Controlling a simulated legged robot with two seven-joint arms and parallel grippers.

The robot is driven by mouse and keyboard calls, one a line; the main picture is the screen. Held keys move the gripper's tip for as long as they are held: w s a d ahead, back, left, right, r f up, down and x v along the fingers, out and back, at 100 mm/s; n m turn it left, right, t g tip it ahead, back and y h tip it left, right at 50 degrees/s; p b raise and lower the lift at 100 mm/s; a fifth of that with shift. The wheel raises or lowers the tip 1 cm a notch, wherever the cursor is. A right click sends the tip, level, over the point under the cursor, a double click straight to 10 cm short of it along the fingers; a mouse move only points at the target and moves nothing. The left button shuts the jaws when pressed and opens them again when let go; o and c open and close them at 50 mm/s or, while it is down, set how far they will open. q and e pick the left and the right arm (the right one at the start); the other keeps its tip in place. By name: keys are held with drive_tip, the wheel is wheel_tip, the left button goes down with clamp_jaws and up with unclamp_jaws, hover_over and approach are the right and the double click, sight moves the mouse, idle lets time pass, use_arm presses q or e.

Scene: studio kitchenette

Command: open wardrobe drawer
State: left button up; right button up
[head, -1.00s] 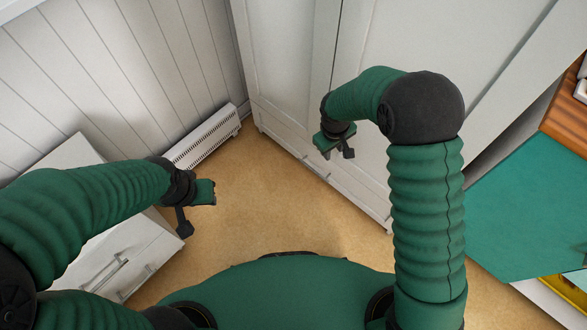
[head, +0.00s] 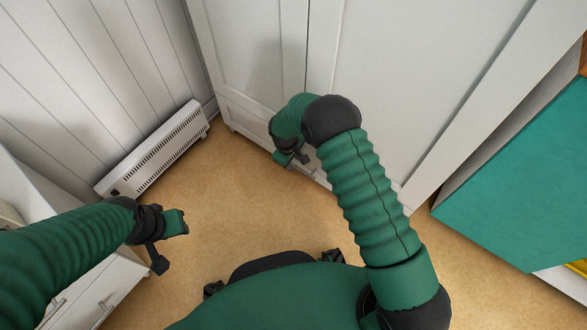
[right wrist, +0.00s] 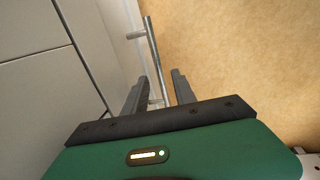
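The white wardrobe (head: 400,70) fills the upper middle of the head view. Its low drawer front (head: 247,112) is partly hidden by my right arm. In the right wrist view, the pale drawer front (right wrist: 45,95) lies at left and a metal bar handle (right wrist: 155,52) stands out from it. My right gripper (right wrist: 158,80) is open, its two dark fingers on either side of the bar; contact cannot be told. It is small and partly hidden in the head view (head: 290,158). My left gripper (head: 168,242) hangs over the floor, away from the wardrobe; its finger gap is unclear.
A white heater (head: 158,150) stands along the panelled wall at left. A white cabinet with handles (head: 85,295) is under my left arm. A teal-sided unit (head: 520,180) stands at right. Tan floor (head: 215,205) is clear in the middle.

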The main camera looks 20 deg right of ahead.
drive_tip(key=f, duration=0.1)
drive_tip(key=f+b, duration=0.1)
drive_tip(key=shift+w+d+f, duration=0.2)
drive_tip(key=shift+f, duration=0.1)
clamp_jaws()
idle(1.2)
